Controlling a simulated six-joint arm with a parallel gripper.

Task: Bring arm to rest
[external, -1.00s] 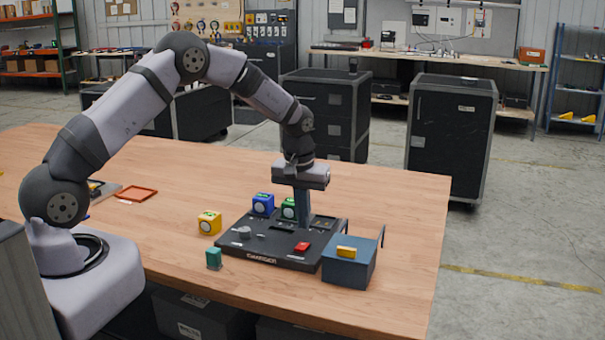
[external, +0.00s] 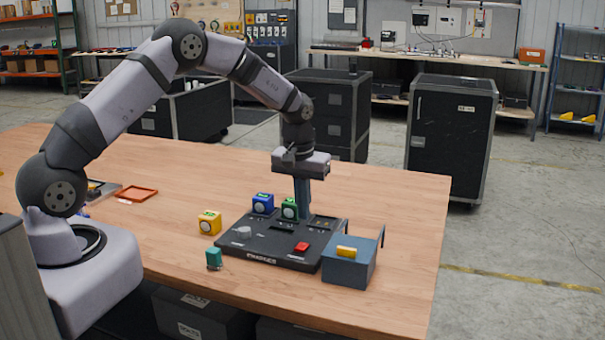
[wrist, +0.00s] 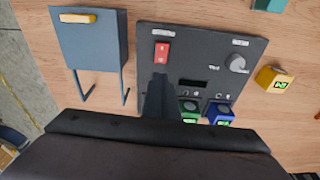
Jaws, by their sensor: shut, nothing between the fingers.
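My gripper (external: 302,214) points straight down over the back right part of a dark charger panel (external: 258,246). Its fingers are shut and empty. In the wrist view the gripper (wrist: 159,82) also shows shut above the panel (wrist: 200,60). A green block (external: 290,209) and a blue block (external: 263,203) stand at the back of the panel, the green one just left of my fingers. I cannot tell how far the fingertips are above the panel.
A blue-grey box (external: 347,271) with a yellow piece on top stands right of the panel. A yellow block (external: 210,223) and a teal block (external: 214,258) stand to its left. The panel has a red switch (external: 301,248) and a grey knob (external: 243,231).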

